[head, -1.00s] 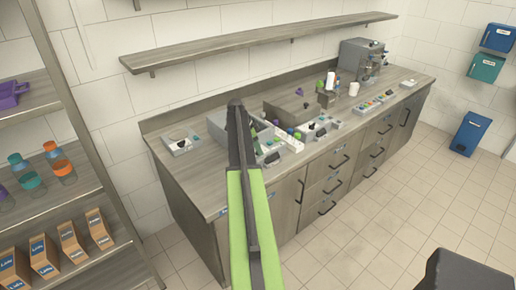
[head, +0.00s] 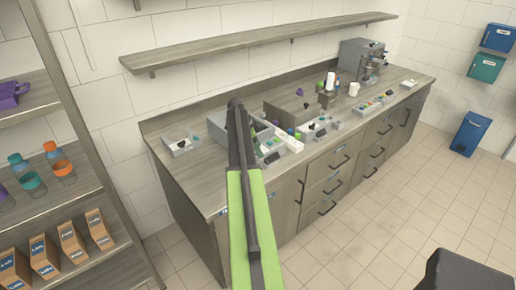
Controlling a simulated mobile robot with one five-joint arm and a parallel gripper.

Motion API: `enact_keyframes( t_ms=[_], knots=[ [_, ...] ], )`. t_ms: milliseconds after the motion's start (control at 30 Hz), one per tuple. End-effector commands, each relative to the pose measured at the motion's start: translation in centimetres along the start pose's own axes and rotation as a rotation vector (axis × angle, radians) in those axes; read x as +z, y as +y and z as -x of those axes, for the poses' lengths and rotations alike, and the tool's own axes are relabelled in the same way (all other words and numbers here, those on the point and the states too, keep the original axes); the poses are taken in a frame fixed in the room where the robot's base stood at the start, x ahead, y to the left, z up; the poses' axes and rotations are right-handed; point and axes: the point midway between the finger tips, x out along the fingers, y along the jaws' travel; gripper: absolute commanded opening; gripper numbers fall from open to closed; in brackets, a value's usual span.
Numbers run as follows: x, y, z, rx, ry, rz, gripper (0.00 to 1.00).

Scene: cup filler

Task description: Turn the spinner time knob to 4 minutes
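A grey box-shaped machine (head: 217,128) stands on the counter behind my arm. Its light front panel (head: 292,145) carries a dark knob and green buttons, too small to read. A smaller control box (head: 182,146) with a dark knob and a green button stands to its left. Another light panel (head: 318,131) with a dark knob stands to the right. I cannot tell from its label which one is the spinner, nor read any knob's setting. My green and black arm rises from the bottom and covers part of the grey machine. My gripper cannot be made out.
The counter (head: 184,185) runs back to the right, with a coffee machine (head: 360,60) at its far end. A wall shelf (head: 260,40) hangs above. A rack with bottles and cartons (head: 43,256) stands at the left. The tiled floor (head: 400,210) at right is clear.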

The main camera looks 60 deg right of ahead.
Motion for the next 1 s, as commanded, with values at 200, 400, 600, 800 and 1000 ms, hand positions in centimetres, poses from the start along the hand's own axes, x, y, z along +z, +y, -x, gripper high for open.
enact_keyframes(
  t_ms=[200,400,600,800,1000],
  knots=[
    [0.0,0.0,0.1,0.000,0.000,0.001,0.64],
    [-0.1,0.0,1.8,0.000,0.000,0.001,0.64],
    [-0.4,0.0,6.0,0.000,0.000,0.002,0.64],
    [-0.4,0.0,11.0,0.000,0.000,0.002,0.64],
    [-0.4,0.0,15.6,0.000,0.000,0.002,0.64]
  ],
)
